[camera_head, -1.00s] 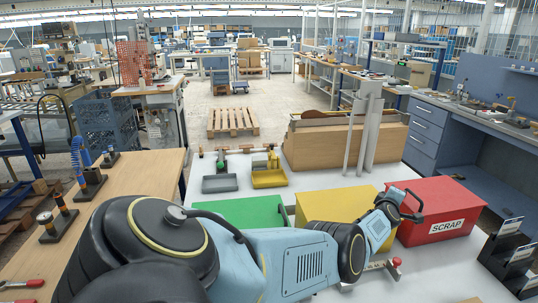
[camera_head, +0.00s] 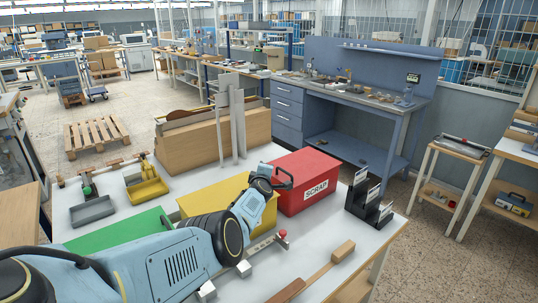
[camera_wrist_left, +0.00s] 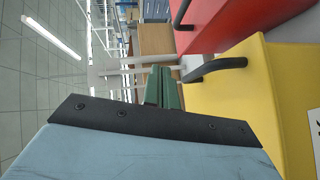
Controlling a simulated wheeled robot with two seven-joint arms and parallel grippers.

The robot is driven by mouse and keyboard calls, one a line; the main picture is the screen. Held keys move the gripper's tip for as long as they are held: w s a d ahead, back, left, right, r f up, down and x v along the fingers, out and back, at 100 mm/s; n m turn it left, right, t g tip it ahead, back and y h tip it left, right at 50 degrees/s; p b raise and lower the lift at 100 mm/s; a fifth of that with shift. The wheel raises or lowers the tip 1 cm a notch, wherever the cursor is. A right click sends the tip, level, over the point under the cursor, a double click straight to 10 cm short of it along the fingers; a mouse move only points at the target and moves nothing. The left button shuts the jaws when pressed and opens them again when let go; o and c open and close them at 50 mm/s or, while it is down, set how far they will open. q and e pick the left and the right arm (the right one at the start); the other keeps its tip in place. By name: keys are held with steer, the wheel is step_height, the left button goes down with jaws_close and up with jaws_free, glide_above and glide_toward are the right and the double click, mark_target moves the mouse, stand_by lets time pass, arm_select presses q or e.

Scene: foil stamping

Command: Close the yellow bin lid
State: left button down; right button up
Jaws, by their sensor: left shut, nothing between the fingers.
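The yellow bin (camera_head: 212,194) stands on the white table between the green bin (camera_head: 118,234) and the red SCRAP bin (camera_head: 306,180). Its top looks flat and down in the head view, partly hidden by my left arm; I cannot tell whether it is fully closed. The yellow bin (camera_wrist_left: 285,95) fills the right of the left wrist view, with its black handle (camera_wrist_left: 215,68) at the edge. My left gripper (camera_wrist_left: 163,75) shows green fingers shut and empty, apart from that handle in the picture. In the head view its fingertips are hidden behind the wrist. My right gripper is not in view.
The red bin's black handle (camera_wrist_left: 180,16) is close to the yellow one. A wooden box (camera_head: 195,140) with upright grey plates stands behind the bins. A black holder with cards (camera_head: 362,200) is at the right. A wooden-handled tool (camera_head: 318,270) lies at the front.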

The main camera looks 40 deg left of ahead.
arm_select(q)
steer(key=s+d+r+p, duration=0.3)
steer(key=d+r+p, duration=0.3)
steer(key=r+p, duration=0.2)
steer(key=shift+s+d+r+p, duration=0.15)
steer(key=shift+s+p, duration=0.05)
steer(key=shift+p, duration=0.3)
